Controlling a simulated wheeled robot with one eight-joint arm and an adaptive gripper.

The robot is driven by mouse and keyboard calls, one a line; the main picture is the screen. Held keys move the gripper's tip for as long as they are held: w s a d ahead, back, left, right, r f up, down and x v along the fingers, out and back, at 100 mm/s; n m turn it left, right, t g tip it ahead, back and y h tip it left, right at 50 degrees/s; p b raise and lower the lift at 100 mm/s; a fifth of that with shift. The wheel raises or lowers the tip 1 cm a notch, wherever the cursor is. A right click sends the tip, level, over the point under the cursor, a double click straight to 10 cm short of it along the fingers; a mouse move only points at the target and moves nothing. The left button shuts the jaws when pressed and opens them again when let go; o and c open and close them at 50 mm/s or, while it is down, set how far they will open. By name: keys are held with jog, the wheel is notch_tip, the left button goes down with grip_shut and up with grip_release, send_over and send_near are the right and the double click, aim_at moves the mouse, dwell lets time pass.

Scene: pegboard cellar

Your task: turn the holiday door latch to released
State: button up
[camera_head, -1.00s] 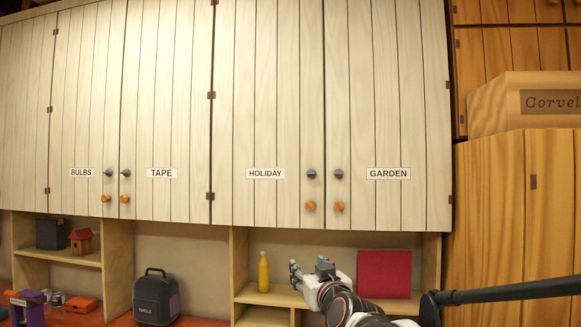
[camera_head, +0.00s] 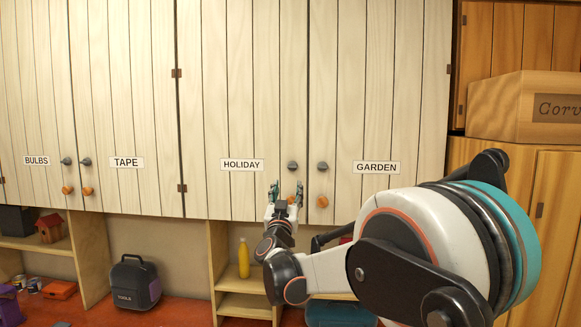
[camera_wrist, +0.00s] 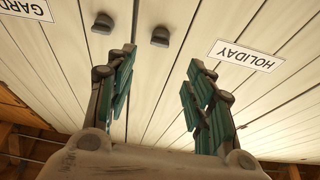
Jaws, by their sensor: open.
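The holiday door (camera_head: 240,120) is shut, with its white HOLIDAY label (camera_head: 242,165) low down. Near its right edge is a dark grey turn-piece (camera_head: 292,166); below it is an orange knob, mostly hidden behind my fingers. I cannot tell for certain which is the latch. The wrist view, upside down, shows the grey piece (camera_wrist: 160,36) beyond the fingertips and the HOLIDAY label (camera_wrist: 246,55) at right; no orange knob shows there. My gripper (camera_head: 287,190) is open and empty, fingers pointing up, just below the grey piece in the head view. Contact with the door cannot be told.
The garden door (camera_head: 380,110) beside it has its own grey piece (camera_head: 322,166) and orange knob (camera_head: 322,201), close to my gripper's right. Below are open shelves with a yellow bottle (camera_head: 244,258). A black toolbox (camera_head: 134,282) stands on the red bench at left.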

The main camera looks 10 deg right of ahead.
aim_at(292, 168)
jog(key=p+x, duration=0.2)
jog(key=x, duration=1)
jog(key=shift+w+p, duration=0.1)
jog(key=shift+p, duration=0.3)
jog(key=shift+c, duration=0.3)
jog(key=c, duration=1)
